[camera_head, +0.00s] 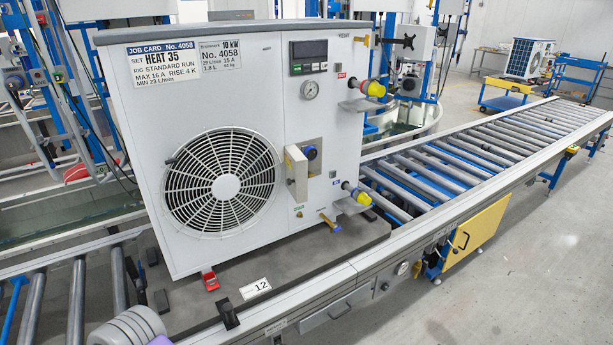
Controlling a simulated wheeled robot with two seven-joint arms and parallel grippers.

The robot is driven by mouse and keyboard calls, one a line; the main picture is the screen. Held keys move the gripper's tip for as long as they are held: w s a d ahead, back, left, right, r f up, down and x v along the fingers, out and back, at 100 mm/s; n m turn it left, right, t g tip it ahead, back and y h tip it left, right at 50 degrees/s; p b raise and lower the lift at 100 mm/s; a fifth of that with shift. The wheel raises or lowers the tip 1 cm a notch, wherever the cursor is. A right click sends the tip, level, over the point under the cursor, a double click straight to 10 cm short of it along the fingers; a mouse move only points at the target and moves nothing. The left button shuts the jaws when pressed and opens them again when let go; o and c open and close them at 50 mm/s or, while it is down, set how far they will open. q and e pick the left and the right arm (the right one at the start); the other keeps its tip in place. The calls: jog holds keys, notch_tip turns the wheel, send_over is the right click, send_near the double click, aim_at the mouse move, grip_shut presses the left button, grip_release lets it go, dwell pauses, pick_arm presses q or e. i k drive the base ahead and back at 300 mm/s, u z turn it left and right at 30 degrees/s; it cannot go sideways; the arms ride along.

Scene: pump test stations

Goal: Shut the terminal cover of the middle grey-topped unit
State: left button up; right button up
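A large white unit (130,110) with a grey top (200,33) stands on a dark pallet on the roller line. Its terminal cover (297,173), a small pale flap on the front right of the fan, stands out from the panel and looks open. A recess with a dark round blue part (311,153) shows to its right. Neither gripper is in view. A light grey rounded part of my arm shows at the bottom left, well short of the cover.
Yellow-and-red capped fittings (374,89) jut from the unit's right side, with another yellow fitting (361,197) below. A brass-coloured lever (331,224) sticks out low on the front. The conveyor rail (370,262) runs along the near side; rollers at right are empty.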

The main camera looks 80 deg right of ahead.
aim_at(296, 163)
jog(key=z, duration=2.65)
jog(key=k, duration=0.5)
jog(key=u, duration=0.45)
jog(key=i, duration=1.05)
jog(key=u, duration=0.1)
